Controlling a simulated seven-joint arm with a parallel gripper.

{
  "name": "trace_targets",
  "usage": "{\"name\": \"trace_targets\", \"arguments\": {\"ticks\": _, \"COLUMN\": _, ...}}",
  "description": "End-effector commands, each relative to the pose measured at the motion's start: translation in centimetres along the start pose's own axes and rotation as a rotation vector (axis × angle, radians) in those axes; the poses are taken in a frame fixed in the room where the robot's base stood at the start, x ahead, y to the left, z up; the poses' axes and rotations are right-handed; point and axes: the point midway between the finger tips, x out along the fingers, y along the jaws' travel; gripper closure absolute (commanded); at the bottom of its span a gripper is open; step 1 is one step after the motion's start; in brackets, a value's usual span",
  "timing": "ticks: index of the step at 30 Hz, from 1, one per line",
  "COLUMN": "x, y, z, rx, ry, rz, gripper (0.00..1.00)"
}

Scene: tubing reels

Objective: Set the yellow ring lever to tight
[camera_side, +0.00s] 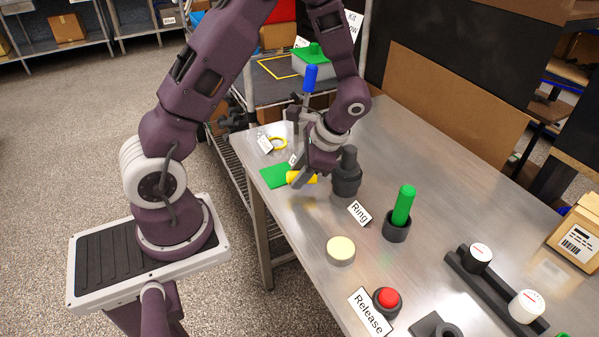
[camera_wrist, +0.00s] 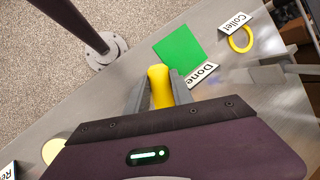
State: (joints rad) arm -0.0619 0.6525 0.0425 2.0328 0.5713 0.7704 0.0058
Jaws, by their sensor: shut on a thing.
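The yellow lever handle (camera_side: 296,177) sticks out to the left of a dark, stepped post (camera_side: 347,178) on the metal table. A white "Ring" label (camera_side: 360,212) lies in front of the post. My gripper (camera_side: 303,178) is low over the table, shut on the handle. In the wrist view the yellow handle (camera_wrist: 159,82) sits between the two grey fingers of my gripper (camera_wrist: 159,94). My gripper hides the part between handle and post, so I cannot tell how they join. No tight mark is readable.
A green square (camera_side: 275,175) with a "Done" label (camera_wrist: 202,75) lies close by. A yellow ring (camera_wrist: 241,39) lies near the "Collet" label (camera_wrist: 233,23). A green peg (camera_side: 403,207), a pale yellow disc (camera_side: 341,249) and a red button (camera_side: 387,298) stand nearer the front.

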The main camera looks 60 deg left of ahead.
Motion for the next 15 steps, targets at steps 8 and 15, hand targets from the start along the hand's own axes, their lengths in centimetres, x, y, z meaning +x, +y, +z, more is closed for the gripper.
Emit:
{"name": "trace_targets", "arguments": {"ticks": 8, "x": -0.11, "y": -0.07, "z": -0.05, "rx": 0.0, "ry": 0.002, "rz": -0.002, "gripper": 1.0}}
{"name": "trace_targets", "arguments": {"ticks": 15, "x": -0.22, "y": 0.3, "z": -0.06, "rx": -0.033, "ry": -0.006, "rz": 0.011, "gripper": 1.0}}
